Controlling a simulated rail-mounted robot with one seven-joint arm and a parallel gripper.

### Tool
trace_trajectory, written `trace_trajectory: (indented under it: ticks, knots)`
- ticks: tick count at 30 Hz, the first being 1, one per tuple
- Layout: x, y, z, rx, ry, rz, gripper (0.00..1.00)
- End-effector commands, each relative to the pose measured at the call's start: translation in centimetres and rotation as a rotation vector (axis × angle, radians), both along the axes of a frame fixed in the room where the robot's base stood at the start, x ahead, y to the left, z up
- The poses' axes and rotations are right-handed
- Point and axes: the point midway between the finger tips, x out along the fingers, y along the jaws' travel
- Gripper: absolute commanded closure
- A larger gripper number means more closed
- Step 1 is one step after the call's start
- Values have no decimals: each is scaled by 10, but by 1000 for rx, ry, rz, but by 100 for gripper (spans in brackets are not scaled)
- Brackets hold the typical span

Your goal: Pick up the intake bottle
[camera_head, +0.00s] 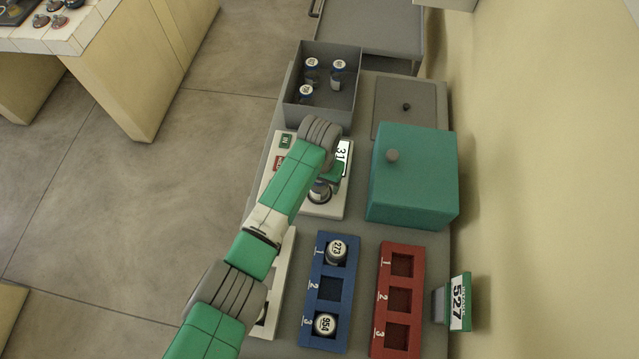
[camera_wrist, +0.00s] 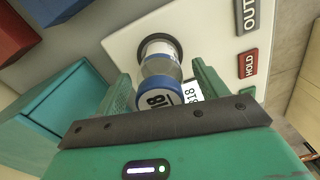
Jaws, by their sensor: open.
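A clear bottle with a blue-edged cap (camera_wrist: 160,76) stands in a round socket of the white device (camera_wrist: 122,45). Its cap shows a partly visible number that looks like 318. In the head view the bottle (camera_head: 319,191) is partly covered by my arm, on the white device (camera_head: 322,208). My gripper (camera_wrist: 165,88) is open, with one finger on each side of the bottle; I cannot tell whether they touch it. In the head view my gripper (camera_head: 325,176) is over the device. A sign reading INTAKE 527 (camera_head: 459,303) stands at the right edge.
A grey bin (camera_head: 318,112) holds three bottles. The blue rack (camera_head: 345,268) holds bottles 273 and 954, slot 2 empty. The red rack (camera_head: 415,250) is empty. A teal box (camera_head: 420,185) stands right of the device. My arm partly hides a white rack (camera_head: 282,290).

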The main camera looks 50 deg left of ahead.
Motion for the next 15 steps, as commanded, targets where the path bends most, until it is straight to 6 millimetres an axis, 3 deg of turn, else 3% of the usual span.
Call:
trace_trajectory:
  ticks: [1,9,15]
  knots:
    - [0,0,0,0,0,0,28]
    - [0,0,0,0,0,0,79]
    - [0,0,1,0,0,0,83]
